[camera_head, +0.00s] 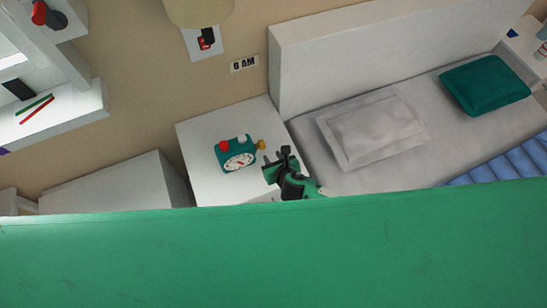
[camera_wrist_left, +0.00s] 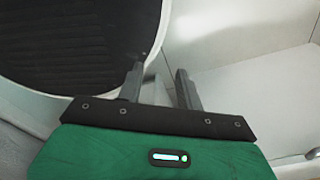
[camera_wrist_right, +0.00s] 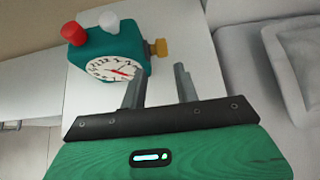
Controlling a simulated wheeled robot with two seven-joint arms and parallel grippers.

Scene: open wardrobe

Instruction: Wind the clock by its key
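The clock (camera_head: 237,157) is a teal box with a white round dial, a red knob and a white knob on top. It stands on the white nightstand (camera_head: 200,135). Its yellow key (camera_head: 261,144) sticks out of its right side. In the right wrist view the clock (camera_wrist_right: 110,55) and key (camera_wrist_right: 158,47) are just beyond the fingers. My right gripper (camera_head: 273,164) is open and empty, close in front of and below the key, not touching it. My left gripper (camera_wrist_left: 160,85) is open and empty, away from the clock; it does not show in the head view.
A bed with a grey pillow (camera_head: 373,130) and a teal pillow (camera_head: 485,84) stands right of the nightstand. A "6 AM" sign (camera_head: 244,64) is on the wall. A large green surface fills the head view's bottom. A dark round thing (camera_wrist_left: 75,40) is near my left gripper.

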